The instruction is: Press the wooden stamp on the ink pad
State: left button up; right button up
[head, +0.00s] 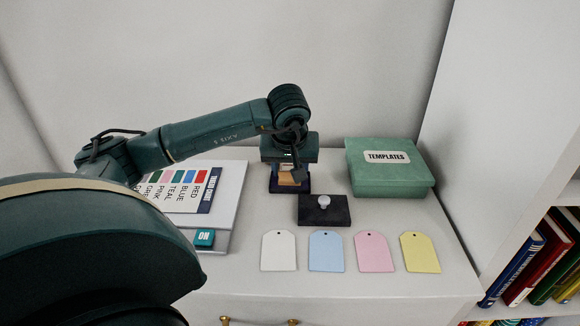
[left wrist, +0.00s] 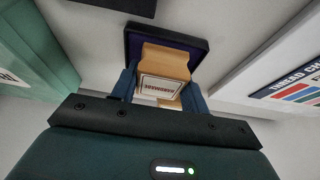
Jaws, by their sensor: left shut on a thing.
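My left gripper (head: 289,183) points down at the back of the cabinet top and is shut on the wooden stamp (head: 286,179). In the left wrist view the stamp (left wrist: 166,62) is a pale wood block with a lettered label, held between the two blue fingers (left wrist: 162,88). The ink pad (left wrist: 195,44) is a dark square case with a purple-blue surface, under and around the stamp's far end. In the head view the pad (head: 290,189) is partly hidden by the gripper. I cannot tell for sure whether stamp and pad touch. My right gripper is in neither view.
A dark block with a white knob (head: 338,214) lies just in front of the pad. A green TEMPLATES box (head: 385,179) stands to the right. White, blue, pink and yellow tags (head: 420,255) lie along the front. A thread chart (head: 190,188) is at left.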

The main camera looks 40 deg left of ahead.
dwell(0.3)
pick_arm(q)
jog(key=shift+r, duration=0.1)
jog(key=shift+r+p, duration=2.65)
jog(key=shift+r, duration=0.75)
